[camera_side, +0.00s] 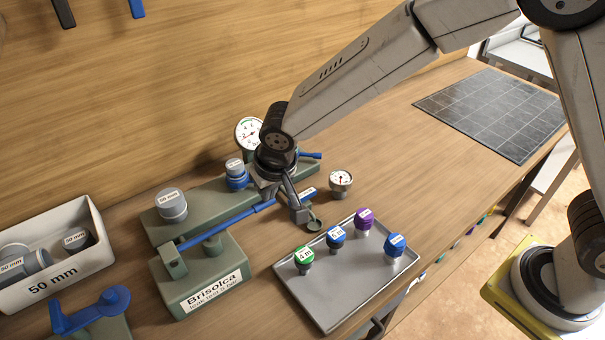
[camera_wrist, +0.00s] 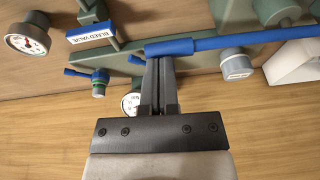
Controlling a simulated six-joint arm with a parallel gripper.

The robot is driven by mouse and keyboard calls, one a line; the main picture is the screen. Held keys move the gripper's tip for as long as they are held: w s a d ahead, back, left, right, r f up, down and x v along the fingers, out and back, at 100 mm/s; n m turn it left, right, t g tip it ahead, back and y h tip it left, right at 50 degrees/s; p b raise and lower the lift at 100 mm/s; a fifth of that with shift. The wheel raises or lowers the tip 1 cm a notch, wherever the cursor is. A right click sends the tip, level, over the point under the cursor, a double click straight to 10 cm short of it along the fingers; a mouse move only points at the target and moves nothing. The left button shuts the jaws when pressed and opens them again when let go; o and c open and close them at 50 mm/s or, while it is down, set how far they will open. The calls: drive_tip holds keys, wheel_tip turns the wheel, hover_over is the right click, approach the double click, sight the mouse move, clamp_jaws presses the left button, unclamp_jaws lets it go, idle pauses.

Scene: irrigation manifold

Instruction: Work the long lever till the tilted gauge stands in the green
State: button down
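The long blue lever (camera_side: 222,228) slopes up from a pivot bracket on the green pump marked Brisolca (camera_side: 213,287). In the wrist view the lever (camera_wrist: 255,39) ends in a thicker blue sleeve (camera_wrist: 180,46). My gripper (camera_side: 299,212) is at the sleeve end, pointing down. In the wrist view its fingers (camera_wrist: 160,58) are together, side by side along the sleeve, which hides their tips; I cannot tell whether they touch it. The tilted white gauge (camera_side: 247,131) has a green band; its needle is too small to read. It is partly hidden in the wrist view (camera_wrist: 128,101).
A small gauge (camera_side: 341,179) stands right of my gripper. A blue bleed valve label (camera_wrist: 93,33) is close by. A grey tray (camera_side: 332,311) holds several coloured caps in front. A white 50 mm bin (camera_side: 98,253) stands left. The right bench has a dark mat (camera_side: 495,112).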

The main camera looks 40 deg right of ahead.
drive_tip(key=d+v, duration=0.1)
drive_tip(key=v, duration=1.1)
drive_tip(key=shift+w+d+r, duration=0.15)
drive_tip(key=shift+w+d, duration=0.15)
drive_tip(key=shift+d, duration=0.1)
drive_tip(key=shift+a, duration=0.1)
drive_tip(key=a+r+h, duration=0.1)
drive_tip(key=a+r, duration=0.4)
drive_tip(key=r, duration=0.1)
drive_tip(key=shift+a+r, duration=0.25)
drive_tip(key=shift+a, duration=0.05)
idle(0.3)
drive_tip(key=shift+f, duration=0.15)
drive_tip(key=x, duration=1.2)
drive_tip(key=shift+s+d+f, duration=0.15)
drive_tip(key=shift+s+d, duration=0.2)
drive_tip(key=shift+s, duration=0.05)
drive_tip(key=shift+d+f, duration=0.15)
drive_tip(key=shift+f, duration=0.55)
